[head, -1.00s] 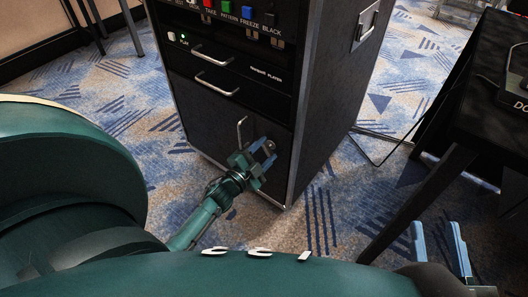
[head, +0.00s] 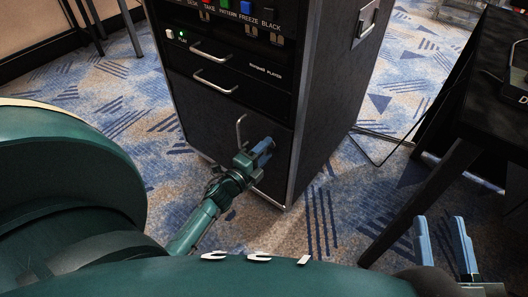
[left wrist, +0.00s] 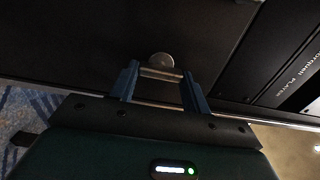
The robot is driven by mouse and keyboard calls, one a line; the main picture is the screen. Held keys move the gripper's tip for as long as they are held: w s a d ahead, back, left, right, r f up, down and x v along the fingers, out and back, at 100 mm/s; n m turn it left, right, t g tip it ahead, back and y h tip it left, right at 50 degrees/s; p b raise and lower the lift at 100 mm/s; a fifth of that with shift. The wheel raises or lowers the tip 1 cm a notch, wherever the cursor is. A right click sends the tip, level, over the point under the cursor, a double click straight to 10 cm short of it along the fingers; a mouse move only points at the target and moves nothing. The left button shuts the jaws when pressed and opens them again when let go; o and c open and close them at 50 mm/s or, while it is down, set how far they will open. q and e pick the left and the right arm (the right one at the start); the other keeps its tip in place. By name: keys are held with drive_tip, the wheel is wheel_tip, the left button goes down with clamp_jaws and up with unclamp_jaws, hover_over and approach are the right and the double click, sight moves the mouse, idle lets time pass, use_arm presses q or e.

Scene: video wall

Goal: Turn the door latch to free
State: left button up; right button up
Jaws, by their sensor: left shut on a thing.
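The door latch (left wrist: 160,61) shows in the left wrist view as a round metal disc with a short bar across, set on the dark cabinet door. My left gripper (head: 264,146) is at the lower right of the black door (head: 215,110) in the head view. In the left wrist view its blue fingers (left wrist: 161,82) stand either side of the latch bar and are shut on it. In the head view the fingers hide the latch. My right gripper (head: 440,220) is open and empty at the lower right, away from the cabinet.
The black rack cabinet (head: 330,90) has a vertical metal handle (head: 239,130) on its door, close beside my left gripper, with drawer handles above. A dark table (head: 460,110) stands at right. Patterned carpet (head: 110,110) is open left of the cabinet.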

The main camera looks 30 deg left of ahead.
idle(0.4)
use_arm(q)
drive_tip(key=o, duration=1)
drive_tip(key=shift+s, duration=0.15)
